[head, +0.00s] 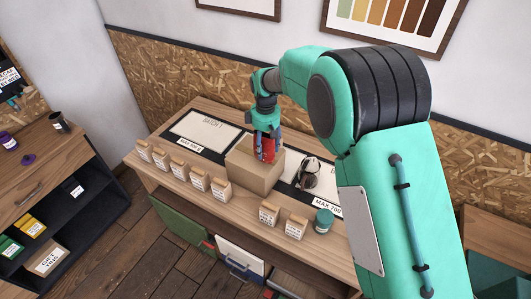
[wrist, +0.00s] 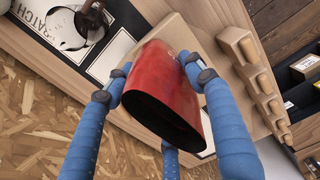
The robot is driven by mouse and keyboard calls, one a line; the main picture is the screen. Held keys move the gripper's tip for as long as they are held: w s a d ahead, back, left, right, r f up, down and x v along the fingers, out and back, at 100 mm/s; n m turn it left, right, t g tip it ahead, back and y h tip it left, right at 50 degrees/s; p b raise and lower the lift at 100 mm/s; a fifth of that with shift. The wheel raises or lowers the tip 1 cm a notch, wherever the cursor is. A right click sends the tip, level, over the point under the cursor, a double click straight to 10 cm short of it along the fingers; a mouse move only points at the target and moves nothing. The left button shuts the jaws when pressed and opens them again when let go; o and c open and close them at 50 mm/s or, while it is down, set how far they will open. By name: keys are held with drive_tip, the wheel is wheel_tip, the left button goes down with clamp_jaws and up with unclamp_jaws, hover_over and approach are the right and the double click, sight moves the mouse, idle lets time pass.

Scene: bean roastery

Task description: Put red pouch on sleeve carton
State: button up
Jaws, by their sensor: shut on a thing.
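The red pouch (head: 268,152) is held between the blue fingers of my gripper (head: 266,140), which is shut on it. In the wrist view the pouch (wrist: 165,85) fills the middle, with fingers pressed on both sides and its dark end facing the camera. A plain tan carton (head: 255,177), which looks like the sleeve carton, stands on the workbench directly under my gripper. The pouch's lower end is at or just over the carton's top; I cannot tell whether they touch. The carton's top is partly hidden by the pouch and fingers.
Several small labelled tan bags (head: 196,178) line the bench's front edge. A teal jar (head: 324,220) and a dark-and-white object (head: 309,174) stand right of the carton. A pale marked mat (head: 205,132) lies bare to the left. A wood-chip wall is behind.

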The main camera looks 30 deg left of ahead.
sight(266, 152)
drive_tip(key=shift+f, duration=1.75)
drive_tip(key=shift+f, duration=0.15)
drive_tip(key=o, duration=0.8)
drive_tip(key=shift+o, duration=0.2)
wheel_tip(266, 152, up, 12)
drive_tip(key=shift+r, duration=0.2)
